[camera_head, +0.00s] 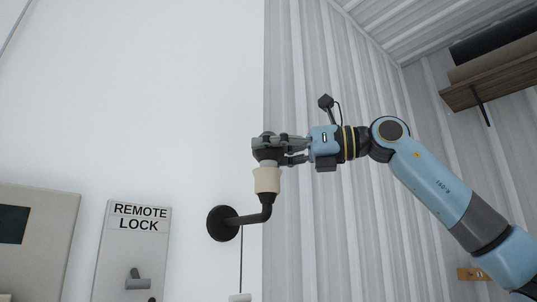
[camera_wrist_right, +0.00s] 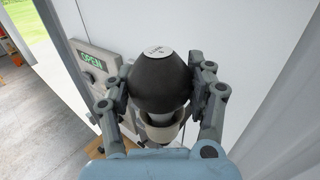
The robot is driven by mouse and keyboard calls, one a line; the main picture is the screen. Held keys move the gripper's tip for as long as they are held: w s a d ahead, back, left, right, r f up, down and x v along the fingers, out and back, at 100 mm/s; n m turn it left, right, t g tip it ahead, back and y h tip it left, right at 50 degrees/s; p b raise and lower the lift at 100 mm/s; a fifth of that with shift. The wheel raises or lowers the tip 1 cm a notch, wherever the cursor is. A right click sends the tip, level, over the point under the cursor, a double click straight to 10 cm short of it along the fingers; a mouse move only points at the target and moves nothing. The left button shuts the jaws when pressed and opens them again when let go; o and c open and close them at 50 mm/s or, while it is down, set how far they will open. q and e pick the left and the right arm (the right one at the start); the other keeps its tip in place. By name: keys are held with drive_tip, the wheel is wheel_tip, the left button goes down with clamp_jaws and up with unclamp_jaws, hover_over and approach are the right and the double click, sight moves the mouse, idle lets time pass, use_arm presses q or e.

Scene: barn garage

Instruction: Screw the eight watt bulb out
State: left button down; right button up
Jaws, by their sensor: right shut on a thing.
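The bulb (camera_wrist_right: 158,84) is a dark, rounded dome with a pale printed disc on its top; the print is too small to read. It sits upright above a cream lamp socket (camera_head: 267,180), which also shows below it in the wrist view (camera_wrist_right: 160,130). The socket is on a black bent wall arm. My right gripper (camera_head: 268,145) comes in from the right and is shut on the bulb, one finger on each side. In the head view the fingers hide most of the bulb. I cannot tell how far its base sits in the socket. My left gripper is not in view.
The black round wall mount (camera_head: 222,223) is on the white wall. A "REMOTE LOCK" panel (camera_head: 132,250) with a lever is at lower left. The wrist view shows an "OPEN" panel (camera_wrist_right: 92,62). A wooden shelf (camera_head: 490,82) is at upper right. Above the bulb is free room.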

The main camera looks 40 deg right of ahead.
drive_tip(key=shift+n+g+y, duration=0.4)
drive_tip(key=shift+y, duration=0.1)
drive_tip(key=shift+r+n+g+y+p, duration=0.1)
drive_tip(key=shift+n+g+y+p, duration=0.4)
drive_tip(key=shift+n+g+y, duration=0.4)
drive_tip(key=shift+n+g+y+p, duration=0.5)
drive_tip(key=shift+g, duration=0.5)
drive_tip(key=shift+n+g+y+p, duration=0.7)
drive_tip(key=shift+n+g+p, duration=0.45)
drive_tip(key=shift+g, duration=0.45)
drive_tip(key=shift+n+g, duration=0.45)
drive_tip(key=shift+g, duration=0.15)
drive_tip(key=shift+f, duration=0.2)
